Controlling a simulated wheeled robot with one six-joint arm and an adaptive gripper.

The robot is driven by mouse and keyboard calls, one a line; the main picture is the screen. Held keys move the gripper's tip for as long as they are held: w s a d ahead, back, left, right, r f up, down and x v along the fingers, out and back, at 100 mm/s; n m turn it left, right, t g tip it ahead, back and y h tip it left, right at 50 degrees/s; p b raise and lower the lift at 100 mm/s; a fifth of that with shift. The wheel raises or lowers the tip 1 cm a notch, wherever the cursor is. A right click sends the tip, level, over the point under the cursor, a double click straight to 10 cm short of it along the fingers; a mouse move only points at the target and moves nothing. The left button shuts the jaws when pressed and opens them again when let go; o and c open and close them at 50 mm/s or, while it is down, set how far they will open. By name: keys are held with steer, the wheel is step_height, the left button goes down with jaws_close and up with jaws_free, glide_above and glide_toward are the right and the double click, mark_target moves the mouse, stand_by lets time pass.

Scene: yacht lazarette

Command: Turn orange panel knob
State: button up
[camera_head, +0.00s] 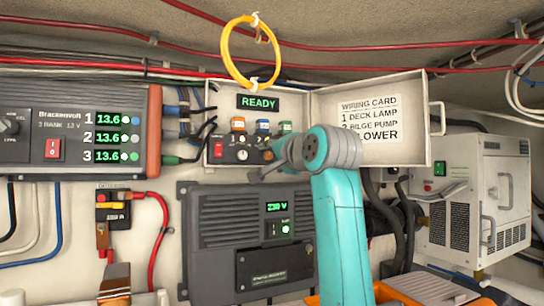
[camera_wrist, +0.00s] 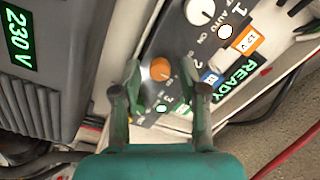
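The orange knob (camera_wrist: 161,69) sits on a dark control panel (camera_wrist: 150,45) in the wrist view. My gripper (camera_wrist: 161,82) is open, with one finger on each side of the knob. I cannot tell whether the fingers touch it. In the head view the panel (camera_head: 228,151) is inside an open white box, and my gripper (camera_head: 276,153) reaches its right end from the right, partly covering that end. A white knob (camera_wrist: 200,12) is on the same panel, apart from my fingers.
A green READY display (camera_head: 258,102) is above the panel. The open box door (camera_head: 388,149) carries a wiring card. A yellow ring (camera_head: 228,60) hangs above. A grey 230 V unit (camera_head: 240,235) is below, a battery charger (camera_head: 75,130) at the left. Cables enter the box's left side.

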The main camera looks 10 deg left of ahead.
jaws_close()
steer(key=shift+n, duration=0.4)
steer(key=n, duration=0.3)
steer(key=shift+n, duration=2.5)
steer(key=shift+o, duration=1.4)
jaws_free()
